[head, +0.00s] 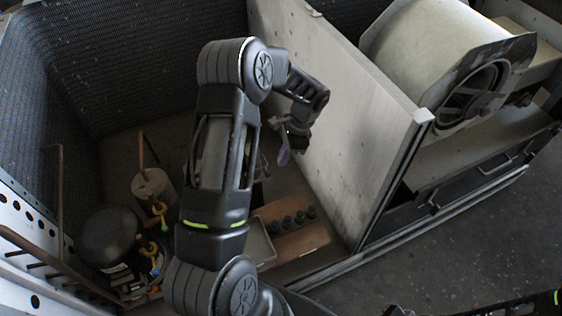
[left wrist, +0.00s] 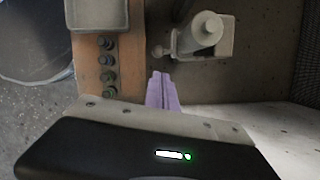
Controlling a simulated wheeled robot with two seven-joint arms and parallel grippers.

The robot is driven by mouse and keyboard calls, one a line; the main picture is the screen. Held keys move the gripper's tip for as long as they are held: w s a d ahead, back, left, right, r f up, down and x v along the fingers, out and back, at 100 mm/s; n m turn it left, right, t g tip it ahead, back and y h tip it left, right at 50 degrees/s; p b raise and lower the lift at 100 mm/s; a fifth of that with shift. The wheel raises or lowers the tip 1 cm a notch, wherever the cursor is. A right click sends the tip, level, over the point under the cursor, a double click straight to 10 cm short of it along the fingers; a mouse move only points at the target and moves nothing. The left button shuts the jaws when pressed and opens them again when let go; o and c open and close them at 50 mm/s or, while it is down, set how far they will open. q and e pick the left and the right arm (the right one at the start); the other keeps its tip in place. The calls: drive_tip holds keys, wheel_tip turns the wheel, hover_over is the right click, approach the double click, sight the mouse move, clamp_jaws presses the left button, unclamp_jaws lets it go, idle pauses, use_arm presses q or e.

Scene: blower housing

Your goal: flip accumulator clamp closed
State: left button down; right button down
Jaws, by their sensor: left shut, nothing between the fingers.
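My left gripper (head: 285,157) hangs beside the pale upright panel in the head view. Its purple fingers (left wrist: 161,92) are together and empty in the left wrist view. A black rounded tank (head: 108,236), possibly the accumulator, stands at the lower left of the bay, well left of the gripper. Yellow and blue fittings (head: 156,248) are beside it. I cannot tell which part is the clamp or how it stands; my left arm hides part of the bay. A pale cylinder on a bracket (left wrist: 206,32) lies beyond the fingers in the left wrist view.
The pale panel (head: 345,120) bounds the bay on the right. A brown block with several dark knobs (head: 297,236) and a grey tray (head: 260,243) lie on the floor. A light cylinder (head: 153,188) and thin rods stand left. A large drum (head: 425,45) is beyond the panel.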

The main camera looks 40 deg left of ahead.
use_arm(q)
drive_tip(key=v, duration=0.5)
drive_tip(key=shift+w, duration=0.1)
idle(0.4)
drive_tip(key=w+d+f+n+t+h+p, duration=0.1)
drive_tip(key=d+f+n+t+h, duration=0.15)
drive_tip(key=d+f, duration=0.45)
drive_tip(key=d+f+n+t+h+p, duration=0.1)
drive_tip(key=d+f+n+t+h, duration=0.15)
drive_tip(key=d, duration=0.75)
drive_tip(key=s+d+n+p, duration=0.2)
drive_tip(key=s+d, duration=0.5)
drive_tip(key=s, duration=0.4)
drive_tip(key=s+d+f+n+g+h+p, duration=0.1)
drive_tip(key=s+d+n+p, duration=0.1)
drive_tip(key=s+d, duration=0.5)
drive_tip(key=s, duration=0.4)
drive_tip(key=shift+f+n+g, duration=0.2)
drive_tip(key=shift+n+g, duration=0.1)
drive_tip(key=shift+n, duration=0.1)
drive_tip(key=shift+d, duration=0.1)
